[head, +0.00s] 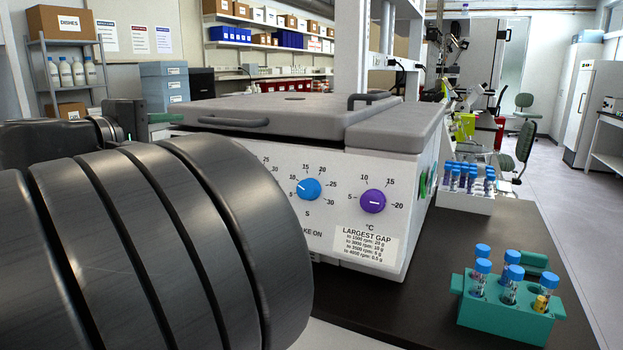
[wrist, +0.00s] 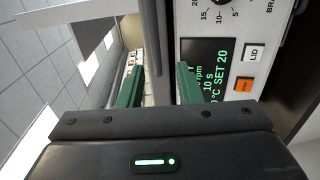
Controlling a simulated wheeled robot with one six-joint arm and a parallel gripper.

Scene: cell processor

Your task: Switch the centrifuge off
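The centrifuge (head: 330,232) is a white box with a grey closed lid (head: 300,112). Its front carries a blue knob (head: 309,189) and a purple knob (head: 373,202). My dark arm hides the left of its front in the head view. The wrist view shows a lit display (wrist: 208,72) with green text including "SET 20", a white LID button (wrist: 253,52), an orange button (wrist: 244,85) and a black dial (wrist: 222,8).
A teal rack (head: 500,318) with several blue-capped tubes stands at the bench's front right. A white rack (head: 466,200) of tubes stands behind it. The dark bench (head: 535,235) has free room at the right. Shelves (head: 65,75) stand at the back left.

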